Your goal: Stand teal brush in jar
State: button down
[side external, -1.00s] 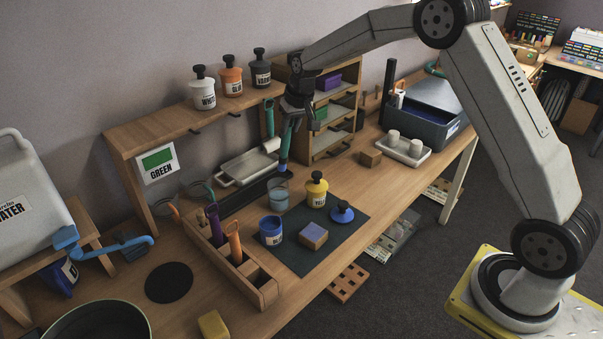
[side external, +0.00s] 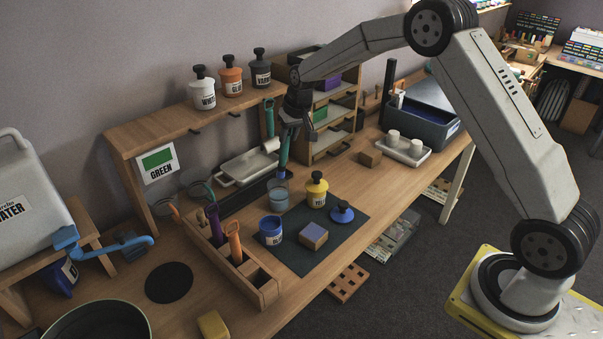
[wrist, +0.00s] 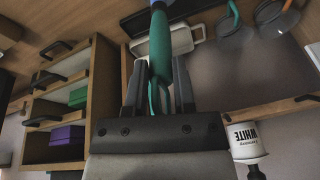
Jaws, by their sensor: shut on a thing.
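The teal brush (side external: 283,153) hangs about upright from my gripper (side external: 288,131), with its blue tip end pointing down. The wrist view shows the brush (wrist: 159,45) between the two dark fingers of my gripper (wrist: 158,72), which is shut on it. A clear jar with bluish contents (side external: 278,197) stands on the bench directly under the brush. The brush's lower end is at the jar's mouth; I cannot tell whether it is inside the rim. The jar is not seen in the wrist view.
A yellow-labelled pot (side external: 317,190) and a blue pot (side external: 271,231) stand close to the jar. A wooden holder (side external: 262,291) with purple and orange tools is in front. A teal-handled roller (side external: 269,118) hangs behind, near the shelves.

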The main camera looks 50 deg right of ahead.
jog(key=shift+s+x, duration=0.2)
jog(key=shift+x, duration=1)
jog(key=shift+s+x, duration=0.2)
jog(key=shift+x, duration=1.05)
jog(key=shift+s+x, duration=0.15)
jog(key=shift+x, duration=1.05)
jog(key=shift+a+f, duration=0.15)
jog(key=shift+f, duration=0.05)
jog(key=shift+c, duration=1.8)
grip_release()
send_near(285, 159)
jog(key=shift+x, duration=0.8)
